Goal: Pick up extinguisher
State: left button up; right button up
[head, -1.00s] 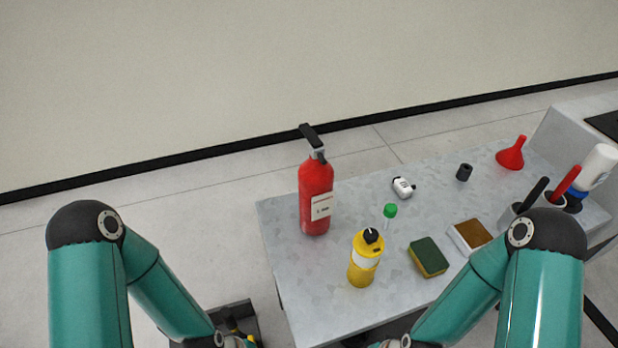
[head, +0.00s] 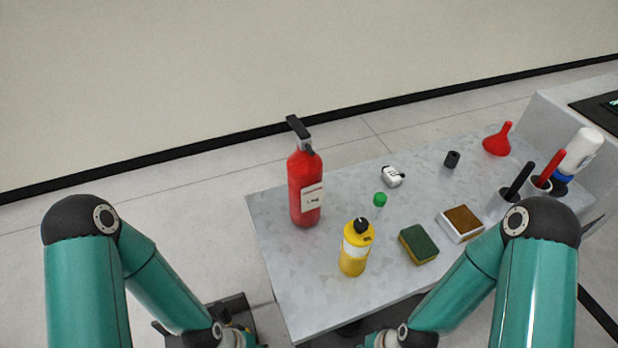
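The red fire extinguisher (head: 305,185) stands upright near the left back corner of the grey table (head: 290,290). It has a black handle on top and a white label on its front. Both my arms come in from the lower part of the head view, left and right. Their grippers are below the bottom edge of the picture, so I cannot see them. Nothing visible touches the extinguisher.
A yellow bottle (head: 355,248) stands in front of the extinguisher. A green-capped item (head: 380,199), white device (head: 393,177), sponge (head: 418,245), brown-topped box (head: 461,223), black cylinder (head: 452,159) and red funnel (head: 498,139) are farther right. Cups with tools and a white bottle (head: 578,150) crowd the right end.

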aim_at(306, 187)
jog(key=k, duration=0.5)
jog(key=u, duration=1.2)
jog(key=k, duration=1.5)
jog(key=z, duration=1.45)
jog(key=i, duration=1)
